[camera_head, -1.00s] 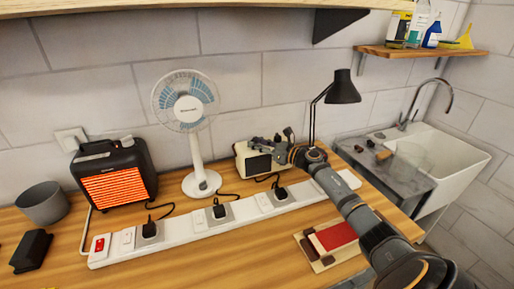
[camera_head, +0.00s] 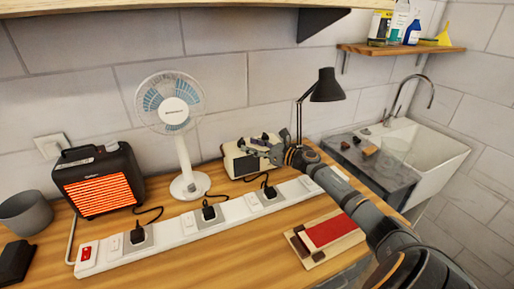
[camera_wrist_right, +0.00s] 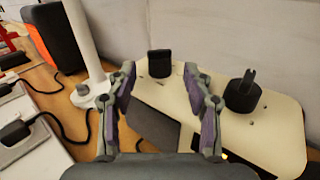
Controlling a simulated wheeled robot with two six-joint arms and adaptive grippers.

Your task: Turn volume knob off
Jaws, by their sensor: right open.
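A cream box-shaped device (camera_head: 238,167) with a dark front stands on the bench against the wall, right of the fan. In the right wrist view its cream panel (camera_wrist_right: 270,128) carries two black knobs, a left knob (camera_wrist_right: 160,64) and a right knob (camera_wrist_right: 242,94) with a raised grip. I cannot tell which is the volume knob. My right gripper (camera_head: 262,150) is at the device; it also shows in the wrist view (camera_wrist_right: 160,82). Its fingers are open and empty, with the left knob seen between the tips and the right knob outside them. My left gripper is not in view.
A white fan (camera_head: 188,184) stands left of the device, with a glowing heater (camera_head: 98,182) farther left. A long power strip (camera_head: 180,230) with plugs and cords lies in front. A black lamp (camera_head: 327,86) stands behind my right arm. A red-topped block (camera_head: 328,230) lies at right.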

